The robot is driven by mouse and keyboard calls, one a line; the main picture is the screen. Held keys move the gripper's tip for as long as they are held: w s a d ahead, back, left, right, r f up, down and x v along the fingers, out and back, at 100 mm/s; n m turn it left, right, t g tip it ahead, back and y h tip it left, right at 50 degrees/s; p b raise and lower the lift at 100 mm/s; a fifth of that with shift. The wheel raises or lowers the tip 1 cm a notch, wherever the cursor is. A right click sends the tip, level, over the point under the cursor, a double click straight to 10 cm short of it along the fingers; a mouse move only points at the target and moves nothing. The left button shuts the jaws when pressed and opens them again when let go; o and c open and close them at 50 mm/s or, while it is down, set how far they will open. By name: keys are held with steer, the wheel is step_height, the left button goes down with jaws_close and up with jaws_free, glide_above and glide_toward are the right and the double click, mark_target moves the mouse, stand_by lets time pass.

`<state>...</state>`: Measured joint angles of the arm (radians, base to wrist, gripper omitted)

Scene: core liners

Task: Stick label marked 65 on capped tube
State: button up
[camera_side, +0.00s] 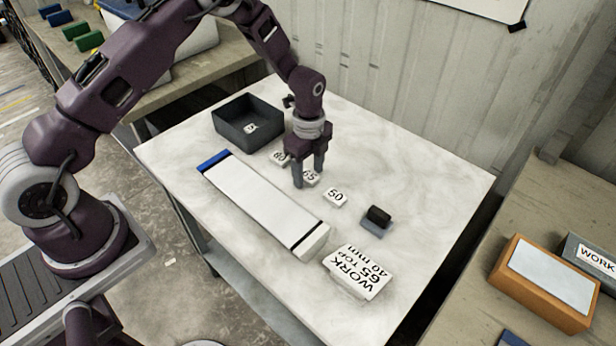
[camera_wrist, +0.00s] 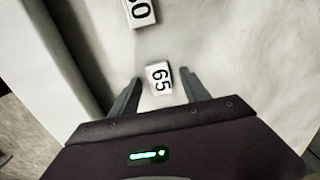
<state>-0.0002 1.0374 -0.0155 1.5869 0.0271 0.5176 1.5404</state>
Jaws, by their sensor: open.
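The label marked 65 (camera_side: 312,179) lies flat on the pale table, between labels marked 80 (camera_side: 279,158) and 50 (camera_side: 335,197). It also shows in the wrist view (camera_wrist: 159,79). The capped tube (camera_side: 262,203), a long white box-like liner with a blue cap at its far left end, lies beside the row of labels. My gripper (camera_side: 309,180) is open and points down over the 65 label. In the wrist view my gripper's two fingers (camera_wrist: 158,84) stand on either side of that label, with gaps between.
A dark open box (camera_side: 235,134) with a small label inside stands at the back left. A small black block on a grey base (camera_side: 377,217) sits at the right. A white work-order block (camera_side: 357,271) reads "WORK 65 TOP 40 mm" near the tube's near end.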

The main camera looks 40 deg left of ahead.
mark_target(308, 176)
jaws_close()
steer(key=shift+r, duration=3.05)
steer(key=shift+s+r, duration=0.1)
steer(key=s+a+r, duration=0.1)
steer(key=s+r, duration=0.2)
steer(key=s, duration=0.4)
steer(key=s+a+r, duration=0.1)
steer(key=s+r, duration=0.3)
steer(key=s, duration=0.3)
steer(key=shift+s+d+f, duration=0.15)
steer(key=shift+f, duration=2.6)
